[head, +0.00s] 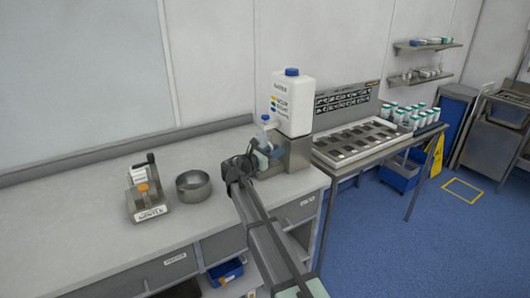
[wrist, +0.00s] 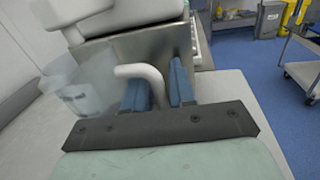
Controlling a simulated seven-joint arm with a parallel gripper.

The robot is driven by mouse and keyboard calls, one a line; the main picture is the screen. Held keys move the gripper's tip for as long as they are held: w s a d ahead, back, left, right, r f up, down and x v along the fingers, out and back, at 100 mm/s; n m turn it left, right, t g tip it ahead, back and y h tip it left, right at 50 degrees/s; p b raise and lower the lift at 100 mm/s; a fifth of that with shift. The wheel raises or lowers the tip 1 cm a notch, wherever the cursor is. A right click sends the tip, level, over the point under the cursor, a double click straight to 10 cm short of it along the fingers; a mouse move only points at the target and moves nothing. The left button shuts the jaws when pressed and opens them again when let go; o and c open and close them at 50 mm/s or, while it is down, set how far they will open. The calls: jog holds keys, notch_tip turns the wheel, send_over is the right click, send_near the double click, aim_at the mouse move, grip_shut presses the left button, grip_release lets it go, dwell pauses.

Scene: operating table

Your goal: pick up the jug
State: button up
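The jug (wrist: 88,88) is a translucent vessel with a thick white curved handle (wrist: 140,72), at the left of the wrist view. In the head view it is small and partly hidden by my arm, below the white dispenser bottle's pump. My gripper (wrist: 160,88) has its two blue fingers on either side of the handle's lower part. In the head view my gripper (head: 262,158) is just in front of the dispenser. Exact finger contact is hard to see.
A white dispenser bottle (head: 292,103) stands on a metal box (head: 292,153) right beside the jug. A metal bowl (head: 194,187) and a small device with an orange knob (head: 146,195) stand left on the counter (head: 85,225). The counter between is clear.

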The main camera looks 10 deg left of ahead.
jog(key=shift+c, duration=0.4)
grip_shut()
jog(key=shift+r, duration=0.1)
jog(key=shift+r, duration=0.55)
jog(key=shift+s+r, duration=0.15)
jog(key=shift+v, duration=8.7)
jog(key=s+a+r, duration=0.5)
jog(key=a+r, duration=0.3)
jog(key=a, duration=0.3)
jog(key=s+a+r, duration=0.4)
jog(key=a+r, duration=0.4)
jog(key=a, duration=0.4)
jog(key=shift+s+r, duration=0.25)
jog(key=shift+s, duration=0.1)
